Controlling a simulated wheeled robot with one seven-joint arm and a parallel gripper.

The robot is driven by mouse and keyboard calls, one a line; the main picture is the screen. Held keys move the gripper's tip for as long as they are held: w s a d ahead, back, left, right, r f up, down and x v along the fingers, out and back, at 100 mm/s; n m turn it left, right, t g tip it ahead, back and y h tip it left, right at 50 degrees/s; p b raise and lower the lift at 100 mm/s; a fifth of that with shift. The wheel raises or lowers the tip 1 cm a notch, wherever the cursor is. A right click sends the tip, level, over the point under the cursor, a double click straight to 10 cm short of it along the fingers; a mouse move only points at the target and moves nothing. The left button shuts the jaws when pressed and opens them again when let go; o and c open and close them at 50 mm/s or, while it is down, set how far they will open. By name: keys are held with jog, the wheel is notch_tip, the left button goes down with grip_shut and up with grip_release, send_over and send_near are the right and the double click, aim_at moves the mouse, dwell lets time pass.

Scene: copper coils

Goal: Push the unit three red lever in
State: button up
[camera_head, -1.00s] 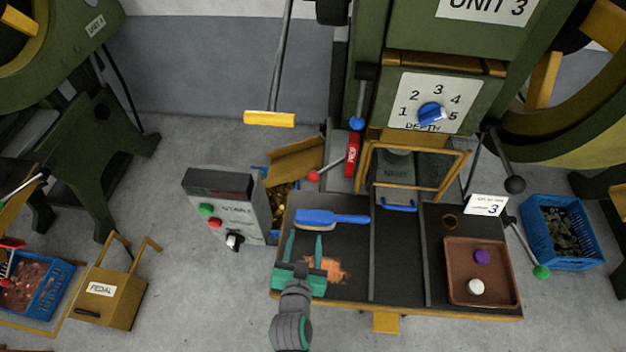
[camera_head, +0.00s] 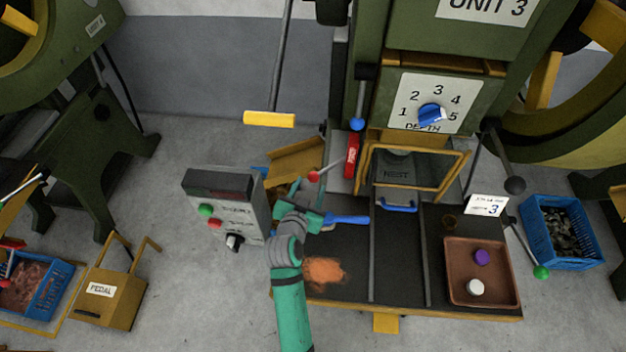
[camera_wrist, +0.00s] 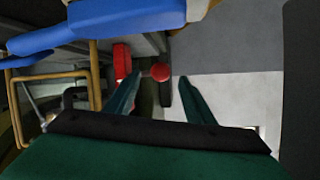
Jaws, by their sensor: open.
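The unit three machine carries a lever with a round red knob (camera_head: 313,176) on a thin grey rod, at the left of the press. Beside it is a red block (camera_head: 352,155). My gripper (camera_head: 311,194) is open just below and in front of the knob in the head view. In the wrist view the red knob (camera_wrist: 160,72) shows between the two spread fingertips of my gripper (camera_wrist: 147,77). It looks to be just beyond them; I cannot tell whether anything touches. My gripper hides part of the bench and box behind it.
A blue brush (camera_head: 346,219) lies on the bench below my gripper, partly hidden. A grey control box (camera_head: 228,205) stands close on the left. A yellow guard frame (camera_head: 413,187) is to the right. A brown tray (camera_head: 455,283) holds two pucks.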

aim_at(312, 181)
jog(key=x, duration=0.4)
jog(key=shift+d, duration=0.1)
jog(key=shift+w+a+f, duration=0.15)
jog(key=shift+w+a, duration=0.05)
jog(key=shift+d, duration=0.1)
grip_shut()
